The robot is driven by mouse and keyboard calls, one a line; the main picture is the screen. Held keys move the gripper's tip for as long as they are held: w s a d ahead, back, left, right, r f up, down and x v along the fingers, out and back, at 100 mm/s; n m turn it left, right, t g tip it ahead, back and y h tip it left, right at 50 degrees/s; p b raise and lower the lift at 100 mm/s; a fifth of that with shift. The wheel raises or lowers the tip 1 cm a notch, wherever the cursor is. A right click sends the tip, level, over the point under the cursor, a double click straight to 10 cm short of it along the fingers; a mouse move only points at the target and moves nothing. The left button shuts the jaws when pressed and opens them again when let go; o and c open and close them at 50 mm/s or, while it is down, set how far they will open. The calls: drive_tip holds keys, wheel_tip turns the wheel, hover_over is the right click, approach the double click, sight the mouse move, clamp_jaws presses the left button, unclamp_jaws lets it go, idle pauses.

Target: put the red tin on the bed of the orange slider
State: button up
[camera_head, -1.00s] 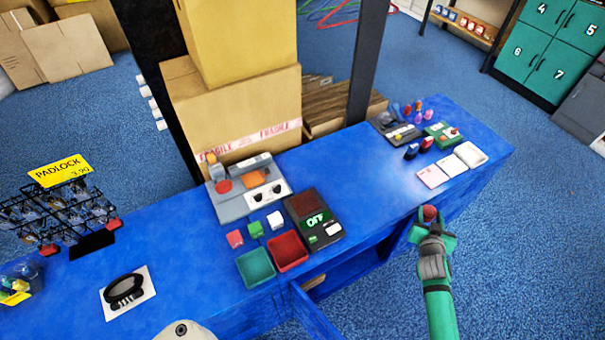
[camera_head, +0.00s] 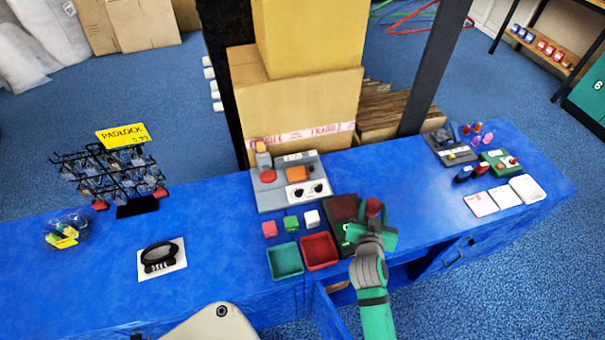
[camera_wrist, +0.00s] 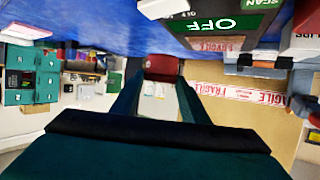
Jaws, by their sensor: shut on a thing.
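My gripper (camera_head: 375,228) is shut on the red tin (camera_head: 373,207) and holds it above the right part of the dark scanner box. In the wrist view the red tin (camera_wrist: 162,66) sits between the fingertips. The orange slider (camera_head: 299,174) looks like the orange block on the grey panel (camera_head: 264,200) at the back of the blue counter, left of my gripper. A second orange piece (camera_head: 262,152) stands at the panel's back left. The slider's bed is too small to make out clearly.
The dark scanner box (camera_head: 342,207) is partly hidden by my gripper. Green (camera_head: 285,262) and red (camera_head: 320,251) trays lie in front, with small red, green and white cubes behind them. Cartons (camera_head: 300,110) stand behind the panel. A padlock rack (camera_head: 110,170) stands left.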

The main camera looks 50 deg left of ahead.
drive_tip(key=s+a+r+n+g+y, duration=0.35)
drive_tip(key=s+a, duration=0.65)
drive_tip(key=s, duration=0.5)
drive_tip(key=shift+t+h, duration=0.25)
drive_tip(key=shift+w+a+f, duration=0.1)
drive_tip(key=shift+w+a, duration=0.75)
drive_tip(key=shift+a, duration=1.2)
drive_tip(key=shift+w+a+f, duration=0.1)
drive_tip(key=shift+w+a, duration=0.8)
drive_tip(key=shift+a, duration=1.1)
drive_tip(key=shift+w+a+f, duration=0.1)
drive_tip(key=shift+w+a, duration=0.75)
drive_tip(key=shift+a, duration=1.2)
hover_over(297, 178)
drive_tip(key=f, duration=0.5)
drive_tip(key=shift+s+d+f, duration=0.1)
drive_tip(key=shift+d+f, duration=0.1)
drive_tip(key=shift+f, duration=0.2)
drive_tip(key=shift+a+f, duration=0.25)
drive_tip(key=shift+f, duration=0.3)
drive_tip(key=shift+f, duration=0.1)
